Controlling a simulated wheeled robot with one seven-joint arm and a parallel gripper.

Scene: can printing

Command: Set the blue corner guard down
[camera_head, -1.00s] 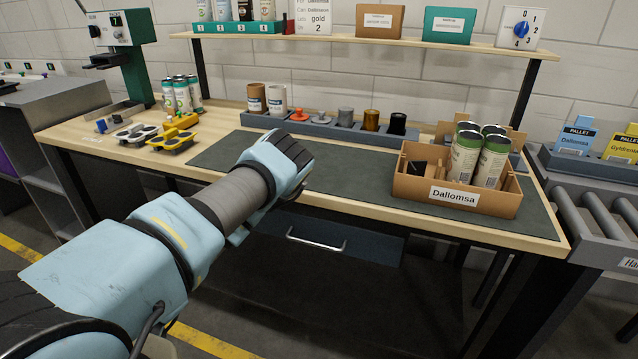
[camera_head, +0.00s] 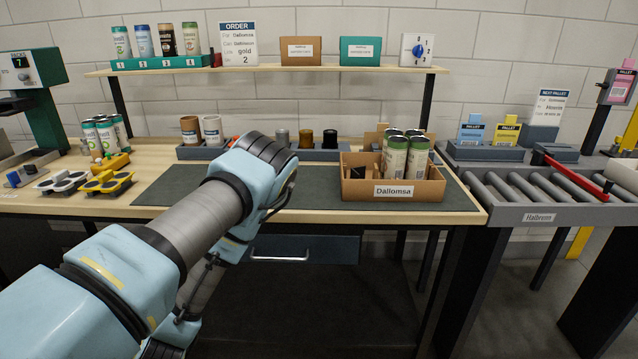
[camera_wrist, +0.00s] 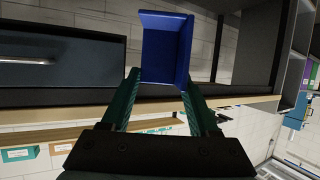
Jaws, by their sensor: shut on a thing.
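The blue corner guard (camera_wrist: 165,45) shows in the wrist view as an angled blue piece with a back face and a side face. My gripper (camera_wrist: 163,92) is shut on it, with a green finger on each side of its near end. The guard is held in the air in front of the workbench, apart from the drawer front (camera_wrist: 60,60). In the head view my arm hides the gripper and the guard. The cardboard box (camera_head: 356,190) labelled Dallomsa stands on the dark mat (camera_head: 160,190) with several green-topped cans (camera_head: 396,155) in its right part.
Left of the mat lie yellow and grey jigs (camera_head: 108,182). A grey holder (camera_head: 190,153) with cans and ink pots runs along the back. A roller conveyor (camera_head: 530,185) stands at the right. Some mat left of the box is bare.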

